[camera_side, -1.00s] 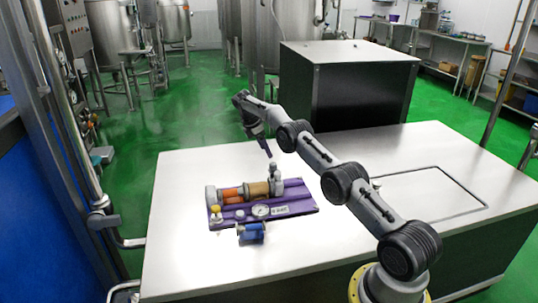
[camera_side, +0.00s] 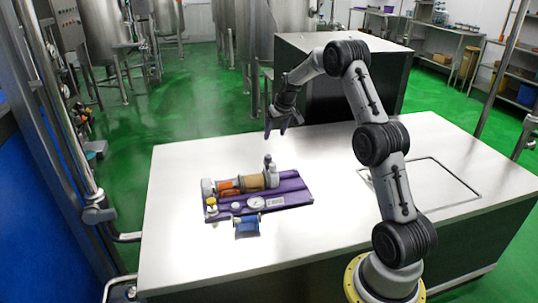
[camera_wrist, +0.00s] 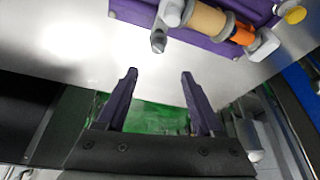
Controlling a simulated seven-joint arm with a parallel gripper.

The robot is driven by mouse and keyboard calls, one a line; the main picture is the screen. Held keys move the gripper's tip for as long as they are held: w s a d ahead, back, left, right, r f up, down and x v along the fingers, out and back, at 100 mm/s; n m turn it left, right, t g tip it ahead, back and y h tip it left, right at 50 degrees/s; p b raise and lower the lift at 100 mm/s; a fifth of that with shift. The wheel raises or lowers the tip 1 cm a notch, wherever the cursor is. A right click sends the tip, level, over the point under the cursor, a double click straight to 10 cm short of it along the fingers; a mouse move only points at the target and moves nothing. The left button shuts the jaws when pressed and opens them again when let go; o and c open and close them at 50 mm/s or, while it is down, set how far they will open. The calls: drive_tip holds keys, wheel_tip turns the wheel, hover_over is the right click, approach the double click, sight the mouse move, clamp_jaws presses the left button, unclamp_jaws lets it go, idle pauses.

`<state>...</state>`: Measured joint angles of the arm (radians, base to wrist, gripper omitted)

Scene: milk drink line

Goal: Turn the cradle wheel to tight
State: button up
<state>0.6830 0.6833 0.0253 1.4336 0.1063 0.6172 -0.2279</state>
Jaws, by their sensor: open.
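A purple cradle plate (camera_side: 292,193) lies on the steel table. It bears a row of grey, orange (camera_side: 229,187) and tan (camera_side: 254,182) cylinder parts. An upright grey fitting (camera_side: 270,172) stands at the row's right end; it shows in the wrist view (camera_wrist: 158,41) at the plate's near edge. A yellow knob (camera_side: 211,203) is at the plate's left end, also at upper right in the wrist view (camera_wrist: 295,14). I cannot tell for sure which part is the wheel. My gripper (camera_side: 277,134) is open and empty, above and behind the grey fitting, apart from it, purple fingers pointing down (camera_wrist: 158,74).
A round gauge (camera_side: 256,203) is on the plate's front, with a blue part (camera_side: 247,227) at the front edge. The steel table (camera_side: 320,240) is clear around the plate. A large dark cabinet (camera_side: 385,75) stands behind the table.

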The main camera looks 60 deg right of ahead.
sight(268, 156)
drive_tip(key=x, duration=1.3)
drive_tip(key=shift+w+d+f, duration=0.1)
drive_tip(key=shift+d+f, duration=0.1)
drive_tip(key=shift+d, duration=0.1)
clamp_jaws()
